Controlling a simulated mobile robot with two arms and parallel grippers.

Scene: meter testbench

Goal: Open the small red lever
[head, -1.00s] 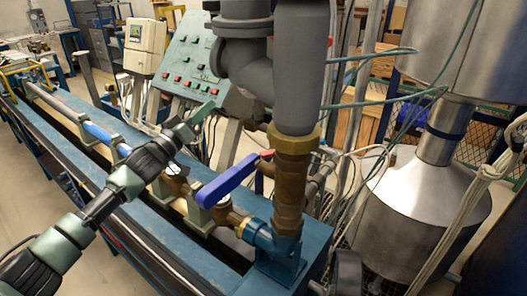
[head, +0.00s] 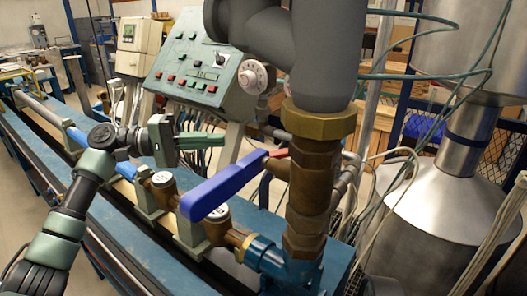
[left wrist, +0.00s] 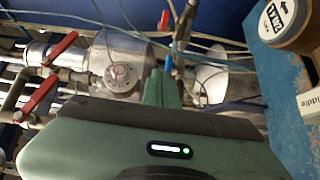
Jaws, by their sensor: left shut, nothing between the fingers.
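A small red lever (head: 278,153) shows in the head view on a brass valve, partly hidden behind the long blue lever (head: 222,188) and beside the thick brass pipe (head: 310,185). My left gripper (head: 222,141) is shut and empty, pointing right, a short way left of the red lever and above the blue one, apart from both. In the left wrist view its green fingers (left wrist: 163,88) point away from the camera. That view also shows two red handles, an upper one (left wrist: 60,48) and a lower one (left wrist: 38,98), at left, and a small red piece (left wrist: 164,20) at top. My right gripper is not in view.
A control panel (head: 205,65) with buttons stands behind my left gripper. A white dial (head: 253,77) is at its right. Round meters (head: 161,179) sit on the pipe line below. The grey pipe (head: 328,55) and steel tank (head: 430,210) block the right.

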